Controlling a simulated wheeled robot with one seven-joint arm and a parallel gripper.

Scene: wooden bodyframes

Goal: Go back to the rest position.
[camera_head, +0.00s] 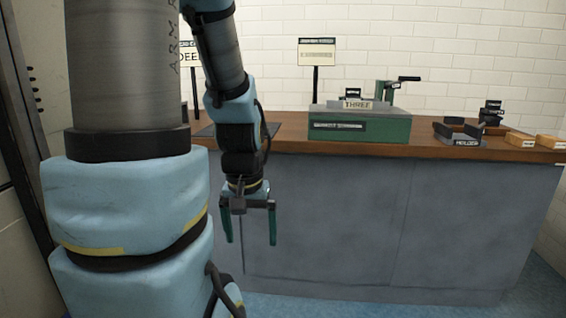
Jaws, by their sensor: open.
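My gripper (250,236) hangs pointing down in front of the counter's grey front panel, below the level of the top. Its two green fingers are apart, and I see nothing held between them. A thin dark rod or line runs down beside the left finger; I cannot tell what it is. My arm comes down from the top of the view, and its large near links cover much of the left side.
The counter (290,133) has a wooden top. On it stand a green box (375,129) with a "THREE" label, a grey tray (462,133) marked "HOLDER", small orange blocks (520,139) and a sign (316,52) on a post. Blue floor (370,308) shows in front.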

